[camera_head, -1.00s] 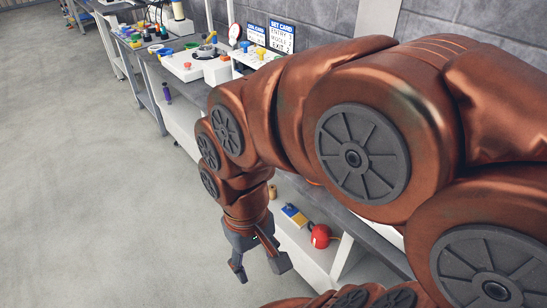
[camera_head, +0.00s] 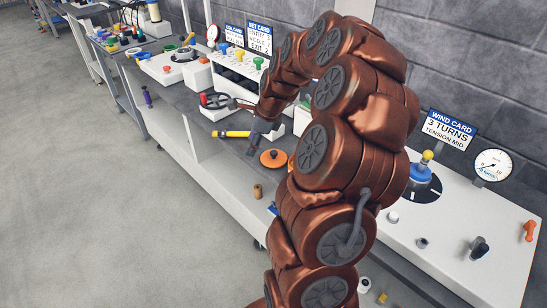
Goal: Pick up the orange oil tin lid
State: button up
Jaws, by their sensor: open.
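The orange lid (camera_head: 272,160), a round disc with a small dark knob on top, lies on the grey counter near its front edge. My gripper (camera_head: 247,125) is above the counter, behind and slightly left of the lid. Its dark fingers are spread and hold nothing that I can see; one finger hangs close to the yellow and black tool. The lid is apart from the fingers. My arm partly hides the counter to the right of the lid.
A yellow and black tool (camera_head: 231,134) lies left of the lid. A red and dark round item (camera_head: 213,101) is further back. A white rack with coloured knobs (camera_head: 240,72) stands behind. A small brown cylinder (camera_head: 258,191) sits in front, lower down. A panel with a blue knob (camera_head: 422,172) is right.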

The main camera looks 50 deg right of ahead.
aim_at(274, 152)
jog(key=d+f+m, duration=0.2)
jog(key=d, duration=0.1)
jog(key=d+f+m, duration=0.1)
jog(key=d+m, duration=0.1)
jog(key=d, duration=0.2)
jog(key=d+f+m+h+p, duration=0.1)
jog(key=d+f+m, duration=0.1)
jog(key=d, duration=0.1)
jog(key=shift+s+d+f+t, duration=0.2)
jog(key=shift+d+f+t, duration=0.1)
jog(key=shift+d+t, duration=0.1)
jog(key=shift+s+p+x, duration=0.2)
jog(key=shift+p+x, duration=0.4)
jog(key=shift+x, duration=0.75)
jog(key=shift+s+p+x, duration=0.25)
jog(key=shift+p+x, duration=0.35)
jog(key=shift+x, duration=0.75)
jog(key=shift+f, duration=0.2)
grip_shut()
